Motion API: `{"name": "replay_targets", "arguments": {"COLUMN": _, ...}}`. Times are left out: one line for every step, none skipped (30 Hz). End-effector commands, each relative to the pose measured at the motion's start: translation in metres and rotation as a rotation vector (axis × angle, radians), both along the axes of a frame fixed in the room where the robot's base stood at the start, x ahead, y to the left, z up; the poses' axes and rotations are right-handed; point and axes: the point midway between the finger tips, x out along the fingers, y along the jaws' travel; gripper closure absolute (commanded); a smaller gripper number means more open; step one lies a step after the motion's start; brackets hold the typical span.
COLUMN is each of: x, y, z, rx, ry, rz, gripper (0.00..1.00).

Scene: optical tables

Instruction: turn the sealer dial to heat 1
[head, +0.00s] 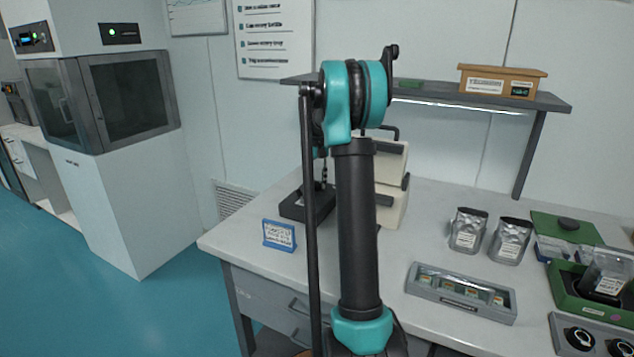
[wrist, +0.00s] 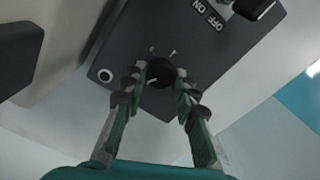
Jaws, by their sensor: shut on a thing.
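In the wrist view, a small round black dial (wrist: 160,72) sits on a dark grey panel (wrist: 215,60). My gripper (wrist: 160,77) has its two green, ribbed fingers on either side of the dial, with the tips closed on it. A pale line shows on the dial, pointing toward the lower left of the picture. Small pale marks lie on the panel just above the dial; I cannot read them. A cream machine with dark parts (head: 391,207), seemingly the sealer, stands on the table in the head view, partly behind my arm. My arm hides the dial there.
A blue-framed sign (head: 279,235) stands near the table's left edge. A grey tray (head: 461,293), silver pouches (head: 468,231) and a green box (head: 590,300) lie to the right. In the wrist view, an ON/OFF label (wrist: 207,17) and a dark switch (wrist: 252,8) are near the dial.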

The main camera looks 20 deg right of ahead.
Motion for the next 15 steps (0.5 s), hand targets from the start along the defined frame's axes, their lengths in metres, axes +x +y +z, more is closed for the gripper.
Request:
{"name": "replay_targets", "arguments": {"x": 0.0003, "y": 0.0001, "z": 0.0002, "rx": 0.000, "ry": 0.000, "rz": 0.042, "gripper": 1.00}}
{"name": "replay_targets", "arguments": {"x": 0.0003, "y": 0.0001, "z": 0.0002, "rx": 0.000, "ry": 0.000, "rz": 0.071, "gripper": 1.00}}
{"name": "replay_targets", "arguments": {"x": 0.0003, "y": 0.0002, "z": 0.0003, "rx": 0.000, "ry": 0.000, "rz": 0.107, "gripper": 1.00}}
{"name": "replay_targets", "arguments": {"x": 0.0003, "y": 0.0003, "z": 0.0003, "rx": 0.000, "ry": 0.000, "rz": 0.135, "gripper": 1.00}}
{"name": "replay_targets", "arguments": {"x": 0.0003, "y": 0.0003, "z": 0.0003, "rx": 0.000, "ry": 0.000, "rz": 0.162, "gripper": 1.00}}
{"name": "replay_targets", "arguments": {"x": 0.0004, "y": 0.0004, "z": 0.0003, "rx": 0.000, "ry": 0.000, "rz": 0.197, "gripper": 1.00}}
{"name": "replay_targets", "arguments": {"x": 0.0003, "y": 0.0005, "z": 0.0003, "rx": 0.000, "ry": 0.000, "rz": 0.223, "gripper": 1.00}}
{"name": "replay_targets", "arguments": {"x": 0.0003, "y": 0.0005, "z": 0.0003, "rx": 0.000, "ry": 0.000, "rz": 0.247, "gripper": 1.00}}
{"name": "replay_targets", "arguments": {"x": 0.0003, "y": 0.0006, "z": 0.0003, "rx": 0.000, "ry": 0.000, "rz": 0.279, "gripper": 1.00}}
{"name": "replay_targets", "arguments": {"x": 0.0003, "y": 0.0006, "z": 0.0003, "rx": 0.000, "ry": 0.000, "rz": 0.301, "gripper": 1.00}}
{"name": "replay_targets", "arguments": {"x": 0.0004, "y": 0.0007, "z": 0.0003, "rx": 0.000, "ry": 0.000, "rz": 0.324, "gripper": 1.00}}
{"name": "replay_targets", "arguments": {"x": 0.0004, "y": 0.0007, "z": 0.0003, "rx": 0.000, "ry": -0.001, "rz": 0.352, "gripper": 1.00}}
{"name": "replay_targets", "arguments": {"x": 0.0004, "y": 0.0008, "z": 0.0003, "rx": 0.000, "ry": -0.001, "rz": 0.371, "gripper": 1.00}}
{"name": "replay_targets", "arguments": {"x": 0.0004, "y": 0.0008, "z": 0.0003, "rx": 0.000, "ry": -0.001, "rz": 0.390, "gripper": 1.00}}
{"name": "replay_targets", "arguments": {"x": 0.0004, "y": 0.0009, "z": 0.0003, "rx": 0.000, "ry": -0.001, "rz": 0.414, "gripper": 1.00}}
